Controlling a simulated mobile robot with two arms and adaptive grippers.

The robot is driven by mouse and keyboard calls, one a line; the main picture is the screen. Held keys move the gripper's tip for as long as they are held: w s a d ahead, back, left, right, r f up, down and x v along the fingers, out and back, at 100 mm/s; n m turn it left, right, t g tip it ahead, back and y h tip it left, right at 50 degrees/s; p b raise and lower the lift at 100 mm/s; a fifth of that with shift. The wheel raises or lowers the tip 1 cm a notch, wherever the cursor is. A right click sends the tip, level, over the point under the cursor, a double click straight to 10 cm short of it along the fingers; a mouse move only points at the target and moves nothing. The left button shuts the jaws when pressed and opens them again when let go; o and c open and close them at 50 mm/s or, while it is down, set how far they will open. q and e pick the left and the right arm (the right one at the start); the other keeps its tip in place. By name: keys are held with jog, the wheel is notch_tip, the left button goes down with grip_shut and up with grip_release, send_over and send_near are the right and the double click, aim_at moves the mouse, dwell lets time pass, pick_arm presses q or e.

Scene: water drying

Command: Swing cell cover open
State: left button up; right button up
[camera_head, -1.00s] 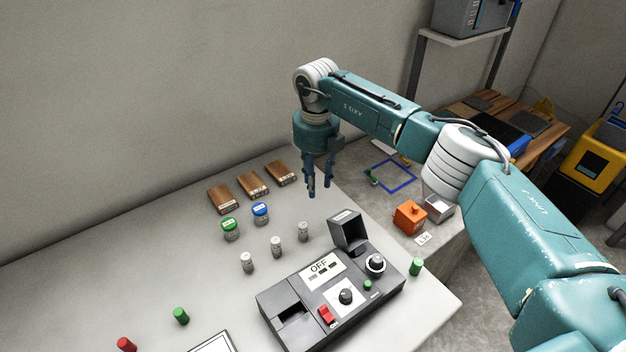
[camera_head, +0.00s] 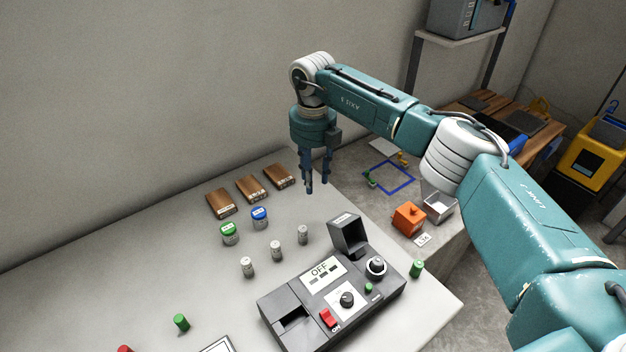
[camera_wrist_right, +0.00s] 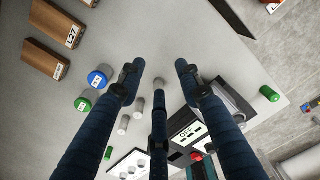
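The dark grey instrument (camera_head: 300,338) sits on the bench with an OFF display (camera_head: 323,271), knobs and a red switch (camera_head: 328,318). Its dark box-like cell cover (camera_head: 347,231) stands raised at the back right of the top. The cover also shows in part in the right wrist view (camera_wrist_right: 232,98), behind a finger. My right gripper (camera_head: 316,185) hangs fingers down above the bench, behind the instrument and apart from the cover. Its fingers are spread and empty in the right wrist view (camera_wrist_right: 160,75). My left gripper is not in view.
Grey-capped vials (camera_head: 276,249), a green-capped jar (camera_head: 229,233) and a blue-capped jar (camera_head: 260,217) stand left of the instrument. Wooden blocks (camera_head: 250,188) lie near the wall.

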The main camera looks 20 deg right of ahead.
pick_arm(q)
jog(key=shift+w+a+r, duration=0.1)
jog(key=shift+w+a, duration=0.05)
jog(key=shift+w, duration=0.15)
pick_arm(e)
notch_tip(320, 180, up, 7)
jog(key=shift+f, duration=0.2)
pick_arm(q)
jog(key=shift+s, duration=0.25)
pick_arm(e)
jog(key=shift+w, duration=0.1)
